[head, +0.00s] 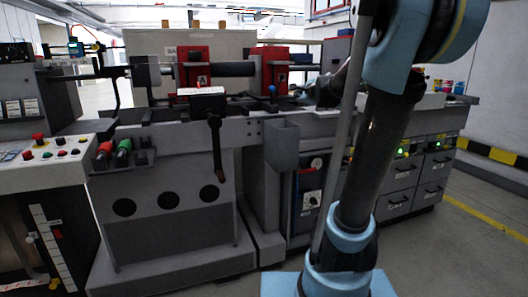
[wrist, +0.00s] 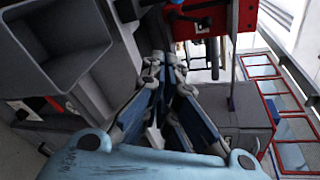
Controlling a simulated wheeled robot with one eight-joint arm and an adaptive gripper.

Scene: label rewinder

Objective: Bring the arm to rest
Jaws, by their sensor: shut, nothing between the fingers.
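My gripper (wrist: 165,75) shows in the wrist view with its dark, blue-sided fingers together at the tips and nothing between them. In the head view my blue and dark grey arm rises at the right of the picture, in front of the label rewinder (head: 180,240). My gripper is mostly hidden behind the arm there, so its fingers cannot be made out clearly. In the wrist view a grey open-topped bin (wrist: 75,85) lies left of the fingers, and a red block (wrist: 200,22) of the machine lies beyond them.
The rewinder's bed carries two red blocks, one on the left (head: 193,68) and one on the right (head: 270,70), with a dark shaft between them. The grey bin (head: 281,146) hangs on its front. A button panel (head: 50,155) stands at left. Floor at lower right is clear.

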